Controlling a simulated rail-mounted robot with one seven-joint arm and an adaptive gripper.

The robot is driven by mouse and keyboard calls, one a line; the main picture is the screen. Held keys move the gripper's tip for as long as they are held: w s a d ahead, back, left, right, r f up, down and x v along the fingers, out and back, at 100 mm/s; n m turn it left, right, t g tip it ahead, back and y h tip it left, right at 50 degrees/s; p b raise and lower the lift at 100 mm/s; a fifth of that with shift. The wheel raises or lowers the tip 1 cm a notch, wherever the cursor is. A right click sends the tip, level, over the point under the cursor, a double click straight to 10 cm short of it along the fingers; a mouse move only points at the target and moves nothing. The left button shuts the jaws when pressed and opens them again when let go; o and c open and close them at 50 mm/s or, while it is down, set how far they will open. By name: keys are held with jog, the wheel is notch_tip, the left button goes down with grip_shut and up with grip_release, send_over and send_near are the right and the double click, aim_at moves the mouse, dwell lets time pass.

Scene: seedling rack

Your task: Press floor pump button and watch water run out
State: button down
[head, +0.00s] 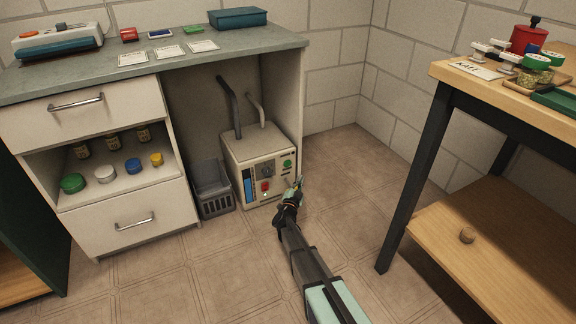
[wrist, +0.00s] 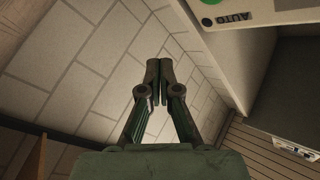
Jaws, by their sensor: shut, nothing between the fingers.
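The floor pump (head: 258,152) is a beige box on the floor under the bench, with two grey pipes rising from its top. Its front panel has a green round button (head: 287,164), a red button (head: 265,187), a dark dial and a blue upright gauge (head: 250,187). My gripper (head: 299,184) is shut and empty, low by the right side of the pump front. Part of the panel's lower right is hidden by my gripper.
A grey basket (head: 212,188) stands left of the pump, beside the drawer cabinet (head: 135,215). A wooden table (head: 440,72) with black legs and a low shelf (head: 490,250) stands at right. The tiled floor between is clear apart from my arm.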

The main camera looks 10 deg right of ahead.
jog(key=shift+w+a+p, duration=0.3)
jog(key=shift+w+a, duration=0.15)
jog(key=shift+w, duration=0.9)
jog(key=shift+w+a+p, duration=0.3)
jog(key=shift+w+a, duration=0.15)
jog(key=shift+w, duration=0.9)
jog(key=shift+w+a+p, duration=0.3)
jog(key=shift+w+a, duration=0.15)
jog(key=shift+w, duration=0.9)
jog(key=shift+w, duration=0.15)
jog(key=shift+w+a, duration=0.1)
jog(key=shift+w, duration=0.15)
jog(key=shift+w+a+p, duration=0.15)
jog(key=shift+w+p, duration=0.25)
jog(key=shift+p, duration=0.05)
jog(key=shift+s+d, duration=0.25)
jog(key=shift+s, duration=0.55)
jog(key=s, duration=0.1)
jog(key=s+d, duration=0.1)
jog(key=s, duration=0.1)
jog(key=s+b, duration=0.1)
jog(key=shift+s+d, duration=0.25)
jog(key=shift+s, duration=0.15)
